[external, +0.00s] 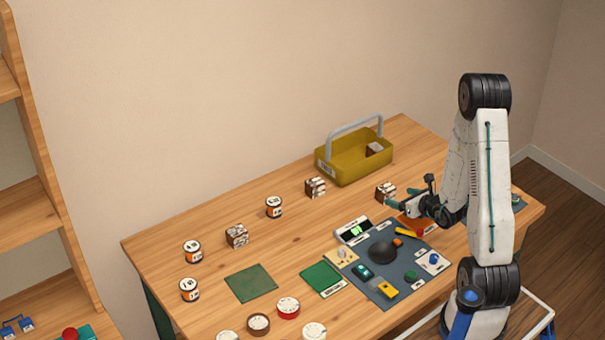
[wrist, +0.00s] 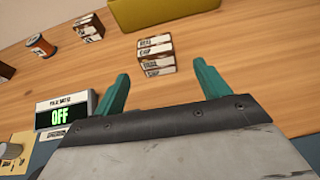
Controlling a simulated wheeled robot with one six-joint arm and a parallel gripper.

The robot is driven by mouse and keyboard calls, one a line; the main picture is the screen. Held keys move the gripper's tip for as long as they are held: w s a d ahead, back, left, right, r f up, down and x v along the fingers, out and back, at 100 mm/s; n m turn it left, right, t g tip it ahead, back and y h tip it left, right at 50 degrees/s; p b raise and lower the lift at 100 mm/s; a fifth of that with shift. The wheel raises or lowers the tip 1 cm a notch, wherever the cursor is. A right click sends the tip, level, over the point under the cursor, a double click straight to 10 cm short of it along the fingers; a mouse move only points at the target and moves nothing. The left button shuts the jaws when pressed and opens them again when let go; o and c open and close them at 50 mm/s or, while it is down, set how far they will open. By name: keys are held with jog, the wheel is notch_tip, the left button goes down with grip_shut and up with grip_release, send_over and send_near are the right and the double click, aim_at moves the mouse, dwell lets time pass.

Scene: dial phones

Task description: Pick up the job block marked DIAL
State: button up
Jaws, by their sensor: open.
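Several dark brown job blocks with white lettered labels stand on the table. One block (external: 384,191) is at the tips of my gripper (external: 397,205). In the wrist view this block (wrist: 156,57) stands upright just beyond and between the two teal fingers of my gripper (wrist: 161,72), which are apart and empty. Its label words are too small to read surely. Another block (external: 315,187) is left of the yellow basket, and a third (external: 237,236) is further left. I cannot tell which one is marked DIAL.
The yellow basket (external: 345,168) with a grey handle holds a similar block (external: 374,149). Spools (external: 274,207), green mats (external: 251,284) and round tins (external: 288,308) lie to the left.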

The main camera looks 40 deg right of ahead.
aim_at(390, 194)
jog(key=x, duration=0.7)
jog(key=shift+w+a+f, duration=0.1)
jog(key=shift+w+a, duration=0.15)
jog(key=shift+a, duration=0.05)
jog(key=c, duration=1.1)
